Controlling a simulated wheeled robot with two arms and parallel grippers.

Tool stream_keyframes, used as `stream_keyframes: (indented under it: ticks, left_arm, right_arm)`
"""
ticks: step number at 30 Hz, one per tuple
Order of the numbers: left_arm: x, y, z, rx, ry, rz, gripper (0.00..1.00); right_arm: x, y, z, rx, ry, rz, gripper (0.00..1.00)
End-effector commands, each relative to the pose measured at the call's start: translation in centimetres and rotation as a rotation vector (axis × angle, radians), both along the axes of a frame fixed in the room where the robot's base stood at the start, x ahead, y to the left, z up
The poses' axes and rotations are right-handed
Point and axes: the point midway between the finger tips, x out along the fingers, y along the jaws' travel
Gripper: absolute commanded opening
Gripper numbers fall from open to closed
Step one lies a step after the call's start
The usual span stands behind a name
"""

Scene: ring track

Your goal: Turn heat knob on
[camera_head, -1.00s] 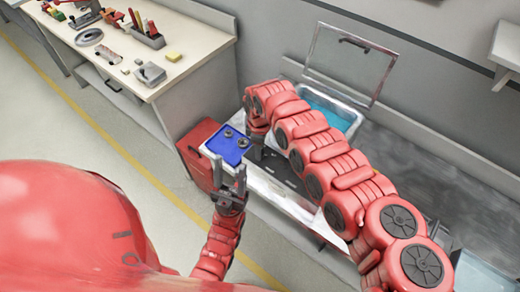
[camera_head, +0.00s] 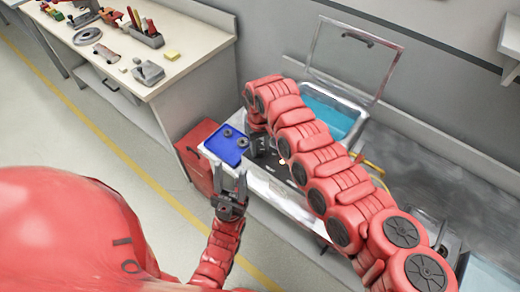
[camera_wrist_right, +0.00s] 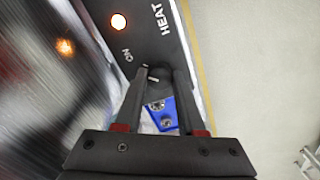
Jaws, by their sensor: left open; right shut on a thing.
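The heat panel (camera_wrist_right: 150,40) is dark, with the words HEAT and ON, and its orange lamp (camera_wrist_right: 118,22) glows in the right wrist view. The knob (camera_wrist_right: 151,78) is small and dark, mostly hidden between the fingertips of my right gripper (camera_wrist_right: 153,72), which is shut on it below the word ON. In the head view my right gripper (camera_head: 260,148) reaches down at the panel beside the blue tray. My left gripper (camera_head: 231,182) is open and empty, its fingers pointing up in front of the blue tray.
The blue tray (camera_head: 222,154) holds small metal rings. A basin of blue water (camera_head: 325,113) stands behind my right arm under a raised clear lid (camera_head: 352,62). A red cabinet (camera_head: 193,150) and a workbench (camera_head: 140,85) with tools are at left. The floor in front is clear.

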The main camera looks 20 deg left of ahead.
Motion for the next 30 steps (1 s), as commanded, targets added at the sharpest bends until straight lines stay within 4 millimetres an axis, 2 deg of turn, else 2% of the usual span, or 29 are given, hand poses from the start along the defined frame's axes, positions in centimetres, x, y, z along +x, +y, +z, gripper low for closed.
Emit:
stream_keyframes:
  ticks: [9,26,27,30]
  left_arm:
    - [0.01,0.0,-1.05,0.0,0.0,0.0,0.5]
    - [0.01,0.0,-1.16,0.0,0.0,0.0,0.5]
    - [0.01,0.0,-1.16,0.0,0.0,0.0,0.5]
    - [0.01,0.0,-1.16,0.0,0.0,0.0,0.5]
  right_arm:
    - [0.05,0.01,-0.08,0.001,-0.002,-0.133,0.0]
    - [0.04,-0.01,0.05,-0.001,-0.001,-0.166,0.0]
    - [0.03,-0.01,0.04,-0.001,-0.001,-0.166,0.4]
    - [0.02,-0.01,0.04,-0.001,-0.001,-0.165,0.58]
